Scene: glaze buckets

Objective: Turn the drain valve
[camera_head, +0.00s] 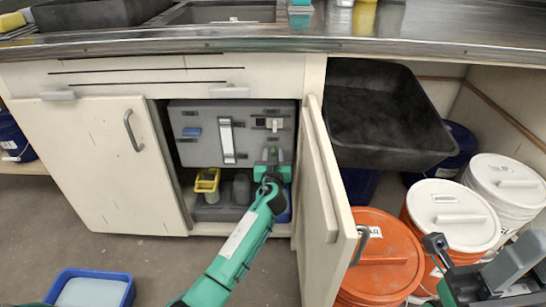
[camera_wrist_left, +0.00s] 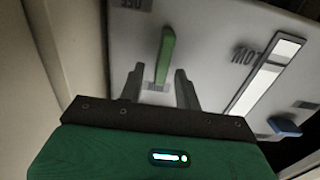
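A green lever (camera_wrist_left: 165,55), likely the drain valve's handle, sticks out from the grey panel (camera_wrist_left: 215,25) in the left wrist view. In the head view this panel (camera_head: 196,150) stands inside the open cabinet; I cannot make out the lever there. My left gripper (camera_head: 272,158) reaches into the cabinet, in front of the panel's lower right part. In the wrist view its two dark fingers (camera_wrist_left: 161,88) are apart, with the lever between or just beyond their tips; contact cannot be told. My right gripper (camera_head: 474,250) is at the lower right, fingers apart, empty.
The open cabinet door (camera_head: 325,215) stands just right of my left arm. An orange bucket (camera_head: 385,262) and white-lidded buckets (camera_head: 452,215) stand at right under a black tub (camera_head: 380,115). A blue bin (camera_head: 92,288) is at lower left.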

